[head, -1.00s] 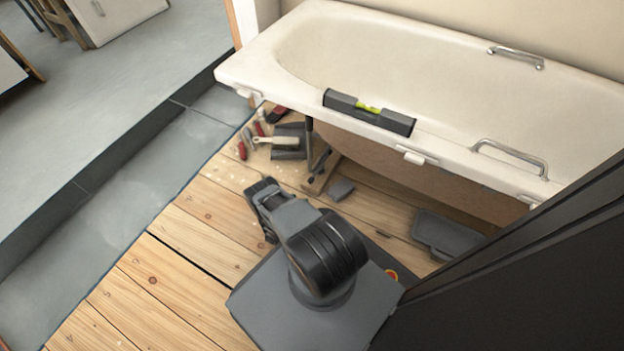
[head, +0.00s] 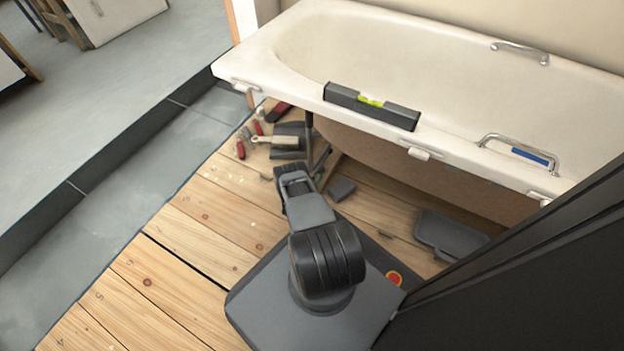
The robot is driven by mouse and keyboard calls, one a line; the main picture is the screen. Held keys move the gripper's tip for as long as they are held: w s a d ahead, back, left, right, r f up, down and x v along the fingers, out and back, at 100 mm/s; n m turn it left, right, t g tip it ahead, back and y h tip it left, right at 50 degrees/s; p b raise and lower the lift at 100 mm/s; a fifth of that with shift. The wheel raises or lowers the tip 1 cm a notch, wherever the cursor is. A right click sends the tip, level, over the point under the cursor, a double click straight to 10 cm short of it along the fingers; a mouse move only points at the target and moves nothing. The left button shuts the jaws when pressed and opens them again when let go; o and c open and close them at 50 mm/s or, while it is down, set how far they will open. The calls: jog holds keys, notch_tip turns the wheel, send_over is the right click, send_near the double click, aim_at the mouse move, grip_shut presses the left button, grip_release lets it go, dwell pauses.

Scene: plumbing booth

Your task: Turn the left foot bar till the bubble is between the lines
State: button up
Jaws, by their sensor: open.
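A dark grey spirit level (head: 345,98) lies along the near rim of the white bathtub (head: 290,85). Its yellow-green vial (head: 371,101) shows, but the bubble and the lines are too small to read. A dark left leg (head: 309,125) goes down from under the tub to the floor. The foot bar at its base is mostly hidden by my arm and cannot be made out clearly. My gripper (head: 293,180) is at the end of my dark arm, low by the foot of this leg. It is open, its fingers hard to make out. I cannot tell whether it touches the bar.
A dustpan with a pale brush (head: 277,141) and red-handled tools (head: 240,149) lie left of the leg. A small grey block (head: 342,189) and a grey tray (head: 447,236) lie to the right. The plank floor (head: 190,235) at left is clear. A dark panel stands at right.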

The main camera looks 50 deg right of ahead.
grip_shut()
dwell(0.6)
